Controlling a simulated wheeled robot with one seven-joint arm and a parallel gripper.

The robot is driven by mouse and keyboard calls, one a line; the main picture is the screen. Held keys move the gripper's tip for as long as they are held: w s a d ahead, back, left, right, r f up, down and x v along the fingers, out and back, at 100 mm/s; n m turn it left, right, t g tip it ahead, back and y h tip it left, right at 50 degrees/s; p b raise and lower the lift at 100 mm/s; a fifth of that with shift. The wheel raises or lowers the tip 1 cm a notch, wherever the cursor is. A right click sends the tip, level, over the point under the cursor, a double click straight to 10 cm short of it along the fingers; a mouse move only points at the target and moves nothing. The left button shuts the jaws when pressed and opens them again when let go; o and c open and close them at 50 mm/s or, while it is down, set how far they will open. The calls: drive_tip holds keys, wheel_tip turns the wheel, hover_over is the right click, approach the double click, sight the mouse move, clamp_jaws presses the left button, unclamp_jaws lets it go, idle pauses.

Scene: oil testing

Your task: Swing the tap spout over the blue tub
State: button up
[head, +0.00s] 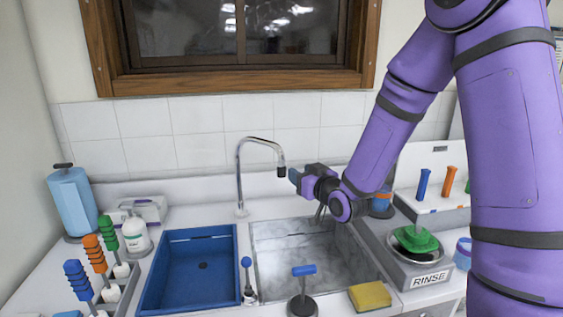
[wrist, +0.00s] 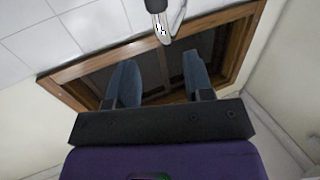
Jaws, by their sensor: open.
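The chrome tap spout (head: 239,170) rises behind the sinks and arches right, its dark-tipped end (head: 281,170) hanging over the grey metal basin (head: 310,250). The spout end (wrist: 157,12) shows at the top of that view, beyond the fingertips.
A blue-knobbed lever (head: 247,280) and a blue-handled stopper (head: 304,290) stand in front. A yellow sponge (head: 370,296) lies at the front right. A RINSE scale-like unit (head: 420,262) is at right; a soap bottle (head: 135,235) is at left. Space above the blue tub is clear.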

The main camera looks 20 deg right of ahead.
sight(283, 162)
drive_tip(key=x, duration=1)
drive_tip(key=shift+w, duration=0.4)
drive_tip(key=shift+c, duration=0.4)
drive_tip(key=shift+a, duration=0.1)
clamp_jaws()
